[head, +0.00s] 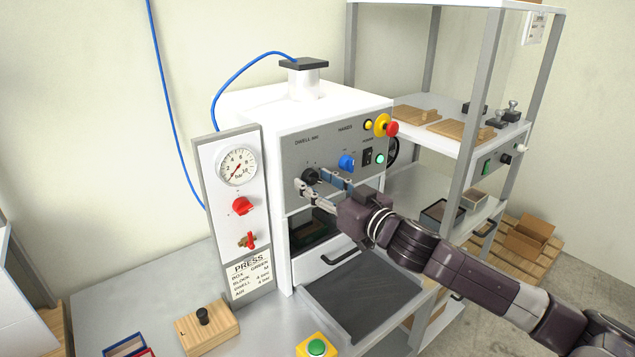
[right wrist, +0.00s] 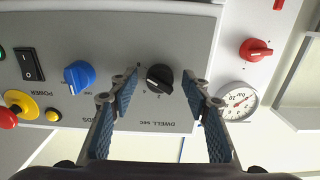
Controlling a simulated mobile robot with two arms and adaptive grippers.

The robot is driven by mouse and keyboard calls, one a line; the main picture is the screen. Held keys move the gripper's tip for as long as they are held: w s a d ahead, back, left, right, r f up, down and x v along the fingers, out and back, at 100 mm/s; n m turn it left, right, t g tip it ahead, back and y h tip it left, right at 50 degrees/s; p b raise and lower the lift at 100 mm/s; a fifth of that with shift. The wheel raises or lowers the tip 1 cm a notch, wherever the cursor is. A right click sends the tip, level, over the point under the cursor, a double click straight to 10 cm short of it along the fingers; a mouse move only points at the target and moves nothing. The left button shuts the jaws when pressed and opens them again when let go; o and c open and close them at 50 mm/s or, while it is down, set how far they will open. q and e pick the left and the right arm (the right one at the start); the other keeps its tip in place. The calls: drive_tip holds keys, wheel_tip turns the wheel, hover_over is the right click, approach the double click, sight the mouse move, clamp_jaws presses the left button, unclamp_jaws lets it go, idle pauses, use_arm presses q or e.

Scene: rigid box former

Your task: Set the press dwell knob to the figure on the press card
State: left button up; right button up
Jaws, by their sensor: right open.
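The black dwell knob (head: 310,176) sits on the grey panel of the white press, under the label "DWELL sec". In the right wrist view the knob (right wrist: 160,77) appears upside down, between my fingers; I cannot read its setting for sure. My right gripper (head: 314,181) is open, one finger on each side of the knob, with gaps showing on both sides in the wrist view. The press card (head: 250,279) is on the post left of the press. It reads box green, block M, dwell 4 sec, air 4 bar. My left gripper is not in view.
A blue knob (head: 346,162), power switch (head: 367,157), green button (head: 380,158) and red-yellow emergency stop (head: 386,126) are right of the dwell knob. A gauge (head: 237,166) and red knob (head: 243,206) are on the left post. A wooden block (head: 207,329) is on the table.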

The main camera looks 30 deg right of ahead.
drive_tip(key=shift+c, duration=1.4)
drive_tip(key=c, duration=0.9)
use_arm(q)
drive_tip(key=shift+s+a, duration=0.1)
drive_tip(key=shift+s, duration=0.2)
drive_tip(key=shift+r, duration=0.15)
use_arm(e)
drive_tip(key=shift+r+n, duration=0.1)
drive_tip(key=shift+n, duration=0.4)
drive_tip(key=n+p, duration=0.1)
drive_tip(key=n, duration=0.1)
drive_tip(key=shift+n, duration=0.4)
drive_tip(key=n+p, duration=0.1)
drive_tip(key=n, duration=0.2)
drive_tip(key=shift+d+n, duration=0.1)
drive_tip(key=shift+n, duration=0.3)
drive_tip(key=n+p, duration=0.1)
drive_tip(key=n, duration=0.3)
drive_tip(key=shift+r, duration=0.1)
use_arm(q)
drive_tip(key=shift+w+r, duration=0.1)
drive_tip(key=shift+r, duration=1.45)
use_arm(e)
drive_tip(key=shift+n, duration=2.1)
